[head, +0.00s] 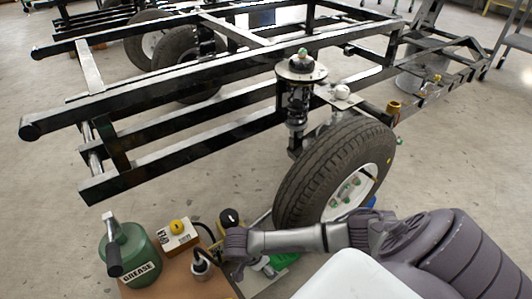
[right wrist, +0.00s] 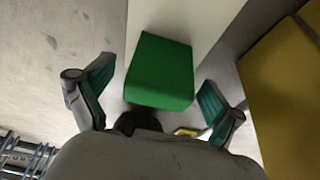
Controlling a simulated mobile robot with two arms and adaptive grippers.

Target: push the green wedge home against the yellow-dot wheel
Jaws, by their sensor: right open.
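The green wedge (right wrist: 160,72) lies between the two spread fingers of my right gripper (right wrist: 157,85) in the right wrist view; whether either finger touches it is unclear. In the head view part of the green wedge (head: 284,260) shows beneath my right arm, near the foot of the front wheel (head: 318,172). My right gripper (head: 262,267) is there too, small and partly hidden by the arm. My left gripper is not in view.
A black frame (head: 190,105) with a spring strut (head: 298,95) stands above the wheel. A green grease can (head: 130,255), a yellow-knobbed box (head: 178,236) and other items stand on a brown board left of my right arm.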

